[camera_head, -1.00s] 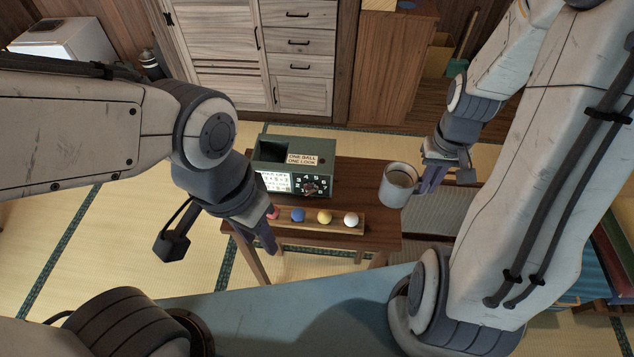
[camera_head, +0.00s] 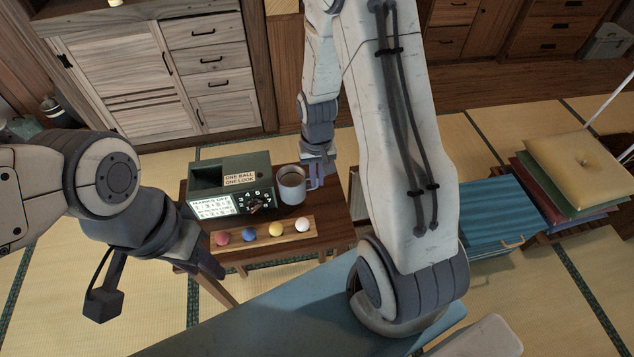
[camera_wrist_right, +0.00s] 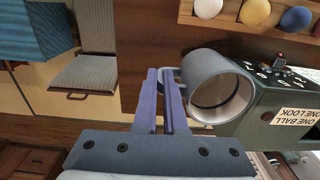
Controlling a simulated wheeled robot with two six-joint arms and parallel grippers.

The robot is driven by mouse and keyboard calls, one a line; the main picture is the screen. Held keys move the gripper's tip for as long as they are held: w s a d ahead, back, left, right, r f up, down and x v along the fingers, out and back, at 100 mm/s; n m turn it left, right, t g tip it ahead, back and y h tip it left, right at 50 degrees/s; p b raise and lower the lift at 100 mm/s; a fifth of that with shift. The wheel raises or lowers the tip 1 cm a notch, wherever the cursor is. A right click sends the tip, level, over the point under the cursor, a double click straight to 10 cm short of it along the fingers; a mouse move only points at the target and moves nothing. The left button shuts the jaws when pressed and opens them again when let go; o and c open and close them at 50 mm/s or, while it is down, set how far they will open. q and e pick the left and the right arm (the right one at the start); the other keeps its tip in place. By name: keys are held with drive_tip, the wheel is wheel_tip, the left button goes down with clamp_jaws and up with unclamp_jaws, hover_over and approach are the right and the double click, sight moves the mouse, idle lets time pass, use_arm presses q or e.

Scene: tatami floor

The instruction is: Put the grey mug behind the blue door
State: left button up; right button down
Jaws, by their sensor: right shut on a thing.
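The grey mug (camera_head: 291,186) is at the right end of the green box on the small wooden table. In the right wrist view the mug (camera_wrist_right: 190,72) is tipped sideways in the picture, its open mouth showing. My right gripper (camera_head: 315,176) is shut on the mug's handle side; its fingers also show in the wrist view (camera_wrist_right: 167,98). I cannot tell whether the mug touches the table. A blue slatted panel with a handle, apparently the blue door (camera_head: 495,205), is low at the right, partly behind my right arm. My left gripper (camera_head: 207,264) is left of the table; its jaw opening is unclear.
The green box (camera_head: 262,163) with a dial and signs stands on the table (camera_head: 335,212). A tray (camera_head: 290,239) holds several coloured balls. A grey slatted panel with a handle (camera_wrist_right: 85,72) lies beside the blue one. Stacked cushions (camera_head: 580,170) stand at the right.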

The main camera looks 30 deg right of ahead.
drive_tip(key=shift+f, duration=1.45)
drive_tip(key=shift+f, duration=0.2)
drive_tip(key=c, duration=1)
unclamp_jaws()
drive_tip(key=shift+r, duration=0.1)
